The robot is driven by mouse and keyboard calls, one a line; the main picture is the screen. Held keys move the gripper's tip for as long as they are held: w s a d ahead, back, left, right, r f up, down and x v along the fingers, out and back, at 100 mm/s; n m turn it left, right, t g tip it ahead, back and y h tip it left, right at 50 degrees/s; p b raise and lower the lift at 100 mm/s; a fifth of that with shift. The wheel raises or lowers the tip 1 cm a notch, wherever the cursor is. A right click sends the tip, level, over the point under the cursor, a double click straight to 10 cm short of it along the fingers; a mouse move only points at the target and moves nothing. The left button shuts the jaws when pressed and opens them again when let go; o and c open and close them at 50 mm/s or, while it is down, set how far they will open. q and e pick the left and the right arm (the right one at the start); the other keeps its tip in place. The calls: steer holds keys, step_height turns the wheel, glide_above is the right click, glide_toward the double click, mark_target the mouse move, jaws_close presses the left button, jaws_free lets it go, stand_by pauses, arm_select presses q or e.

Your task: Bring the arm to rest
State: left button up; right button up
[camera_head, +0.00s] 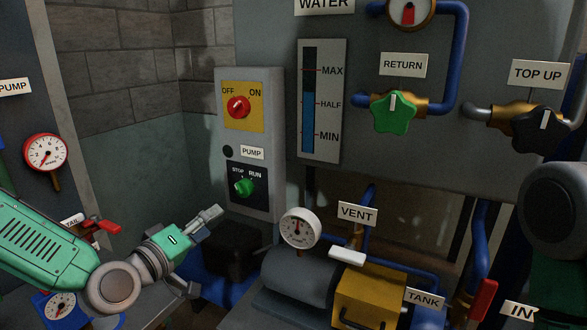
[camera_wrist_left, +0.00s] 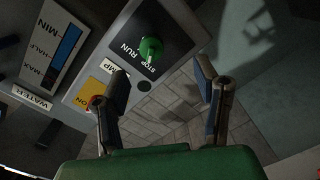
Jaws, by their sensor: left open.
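My left arm (camera_head: 45,245), green and grey, comes in from the left in the head view. My left gripper (camera_head: 203,250) is open and empty, below and left of the grey pump panel (camera_head: 272,145). In the wrist view the left gripper (camera_wrist_left: 164,88) shows its two fingers spread, with nothing between them. The green STOP/RUN knob (camera_head: 243,187) is on the panel, apart from the fingers; it also shows in the wrist view (camera_wrist_left: 151,50). Part of my right arm (camera_head: 553,210) shows at the right edge; its gripper is not in view.
A red OFF/ON switch (camera_head: 238,107) is higher on the panel. A round gauge (camera_head: 299,228), a yellow block (camera_head: 370,297) and a grey motor-like cylinder (camera_head: 298,275) stand at lower middle. A red-handled valve (camera_head: 100,227) is close behind my left arm. Green RETURN valve (camera_head: 393,112) is upper right.

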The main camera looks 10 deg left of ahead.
arm_select(q)
steer(key=s+d+f+m+g+y, duration=0.15)
steer(key=s+f+g, duration=0.35)
steer(key=s+f, duration=0.55)
steer(key=s+d+f+m+g, duration=0.25)
steer(key=s+f+g, duration=0.35)
steer(key=f, duration=0.7)
steer(key=s+a+f+m+g+y, duration=0.1)
steer(key=s+a+f, duration=0.1)
steer(key=s, duration=0.4)
steer(key=s+a+f+m+g+y, duration=0.1)
steer(key=s+a+f+g+y, duration=0.1)
steer(key=s, duration=0.5)
steer(key=s+a+f+m+g+y, duration=0.1)
steer(key=s+a+f, duration=0.3)
steer(key=s, duration=0.2)
steer(key=shift+s+a+f+m+g+y+b, duration=0.15)
steer(key=shift+a+f+m+g+y+b, duration=0.1)
steer(key=shift+m+g+y+b, duration=0.15)
steer(key=shift+o, duration=0.5)
